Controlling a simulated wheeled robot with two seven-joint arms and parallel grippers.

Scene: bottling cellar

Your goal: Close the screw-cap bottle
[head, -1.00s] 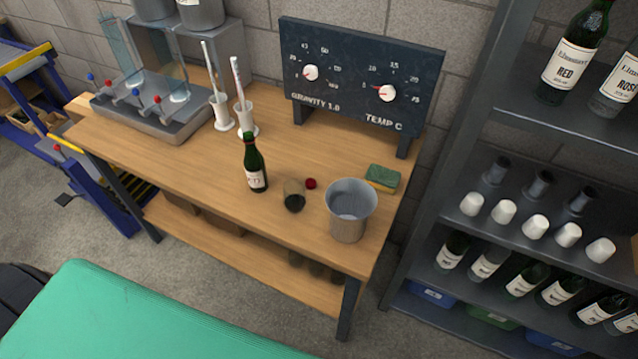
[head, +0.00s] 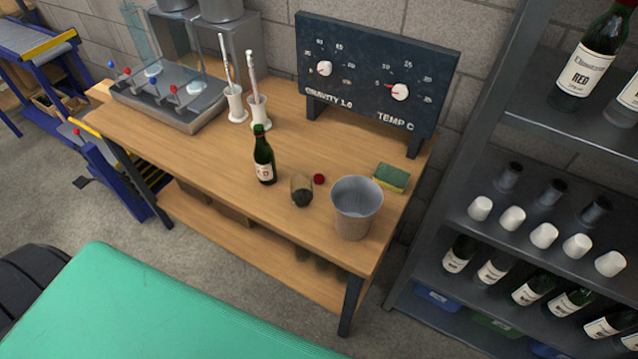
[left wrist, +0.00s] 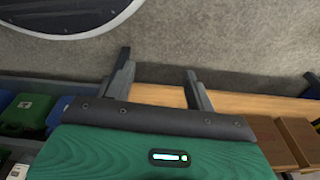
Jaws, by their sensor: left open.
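A green glass bottle (head: 264,158) with a white label stands upright on the wooden workbench (head: 180,140) in the head view. A small red cap (head: 319,179) lies on the bench to its right, behind a glass with dark liquid. The bottle's mouth is too small to make out clearly. My left gripper (left wrist: 158,80) shows in the left wrist view with its two fingers apart and nothing between them, over the floor near a wooden board. Neither gripper shows in the head view. The bottle and cap are not in the left wrist view.
The glass (head: 302,191), a grey metal bucket (head: 356,208) and a green and yellow sponge (head: 391,178) stand near the cap. A gauge board (head: 375,75) stands at the bench's back. A shelf (head: 470,190) with bottles is at the right. The bench's left front is clear.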

